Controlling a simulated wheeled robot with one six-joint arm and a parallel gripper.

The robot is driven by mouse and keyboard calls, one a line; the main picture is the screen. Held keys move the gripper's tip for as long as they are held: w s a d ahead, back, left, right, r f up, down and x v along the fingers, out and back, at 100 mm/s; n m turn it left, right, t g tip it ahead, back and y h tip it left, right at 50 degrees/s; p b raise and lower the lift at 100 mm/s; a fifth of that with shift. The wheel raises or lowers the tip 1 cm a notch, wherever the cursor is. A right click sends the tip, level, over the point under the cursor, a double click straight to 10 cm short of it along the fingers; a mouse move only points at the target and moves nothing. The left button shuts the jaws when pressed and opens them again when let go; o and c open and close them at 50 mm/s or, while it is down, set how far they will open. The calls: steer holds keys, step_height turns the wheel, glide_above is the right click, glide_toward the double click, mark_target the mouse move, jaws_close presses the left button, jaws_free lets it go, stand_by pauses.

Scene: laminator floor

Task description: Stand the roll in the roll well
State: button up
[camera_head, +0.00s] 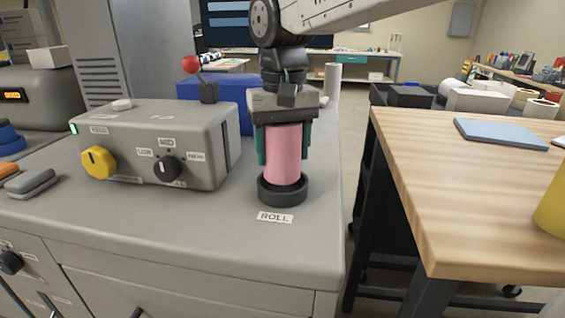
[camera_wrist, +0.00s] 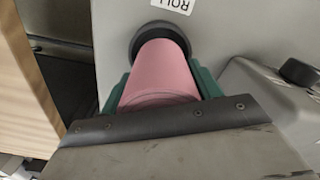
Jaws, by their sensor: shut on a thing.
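The roll (camera_head: 284,153) is a pink cylinder standing upright, and it also shows in the wrist view (camera_wrist: 160,75). My gripper (camera_head: 284,145) is shut on it from above, with a green finger on each side. The roll well (camera_head: 283,192) is a dark round ring on the grey counter, with a ROLL label (camera_head: 275,217) in front of it. The roll's lower end is inside the ring in the head view. In the wrist view the dark well (camera_wrist: 147,33) curves around the roll's far end. Whether the roll touches the well's floor is hidden.
A grey control box (camera_head: 160,140) with a yellow knob (camera_head: 98,162) and a black dial stands left of the well. A blue box (camera_head: 225,98) is behind it. The counter's right edge is close to the well; a wooden table (camera_head: 470,190) stands beyond a gap.

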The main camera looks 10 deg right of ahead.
mark_target(283, 165)
steer(key=shift+f, duration=1.6)
steer(key=shift+f, duration=0.15)
steer(key=shift+f, duration=0.25)
steer(key=o, duration=1.2)
steer(key=shift+r, duration=0.1)
step_height(283, 165, up, 13)
steer(key=shift+f, duration=0.2)
